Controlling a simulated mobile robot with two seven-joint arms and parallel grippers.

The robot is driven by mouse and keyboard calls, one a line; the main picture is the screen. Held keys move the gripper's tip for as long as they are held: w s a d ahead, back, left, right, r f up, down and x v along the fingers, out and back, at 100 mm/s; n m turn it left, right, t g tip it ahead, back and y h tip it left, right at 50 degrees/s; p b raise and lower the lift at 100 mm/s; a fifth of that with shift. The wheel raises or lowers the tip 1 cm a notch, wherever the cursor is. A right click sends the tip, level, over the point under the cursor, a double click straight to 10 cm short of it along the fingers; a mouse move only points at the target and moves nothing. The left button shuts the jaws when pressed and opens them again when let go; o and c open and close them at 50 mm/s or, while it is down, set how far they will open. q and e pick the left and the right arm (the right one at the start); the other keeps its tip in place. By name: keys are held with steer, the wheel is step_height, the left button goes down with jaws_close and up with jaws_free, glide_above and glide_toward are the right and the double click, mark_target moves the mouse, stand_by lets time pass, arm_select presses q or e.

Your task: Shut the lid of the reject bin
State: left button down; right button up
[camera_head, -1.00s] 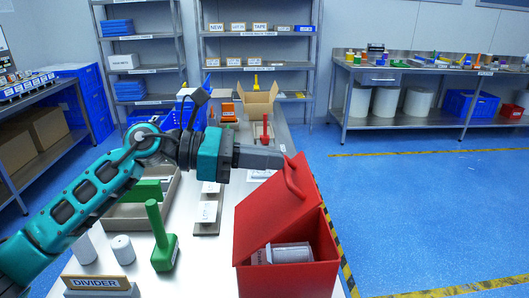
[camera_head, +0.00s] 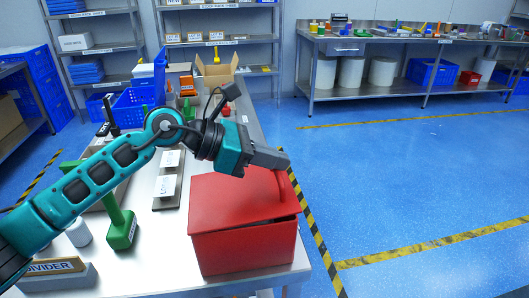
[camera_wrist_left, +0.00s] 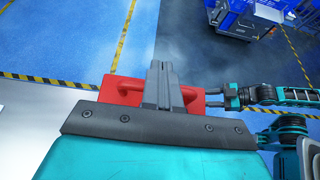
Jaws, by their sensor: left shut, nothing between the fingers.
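The red reject bin (camera_head: 245,250) stands at the near right edge of the white table. Its red lid (camera_head: 225,200) is lowered almost level, with a narrow dark gap under its front edge at the right. My left gripper (camera_head: 284,164) is shut and empty, at the upright red handle (camera_head: 281,185) on the lid's right part. In the left wrist view the closed fingers (camera_wrist_left: 162,72) lie across the handle and hide its middle. Whether they touch it I cannot tell. My right gripper (camera_wrist_left: 222,97) shows small beside the red lid there; its opening is unclear.
A green tool (camera_head: 121,228) and a white cylinder (camera_head: 79,233) stand left of the bin, near the divider sign (camera_head: 52,266). A plate with white cards (camera_head: 166,187) lies behind. Open blue floor (camera_head: 400,190) lies right of the table.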

arm_select(q)
steer(key=shift+d+f, duration=0.2)
steer(key=shift+f, duration=0.2)
steer(key=shift+w, duration=0.1)
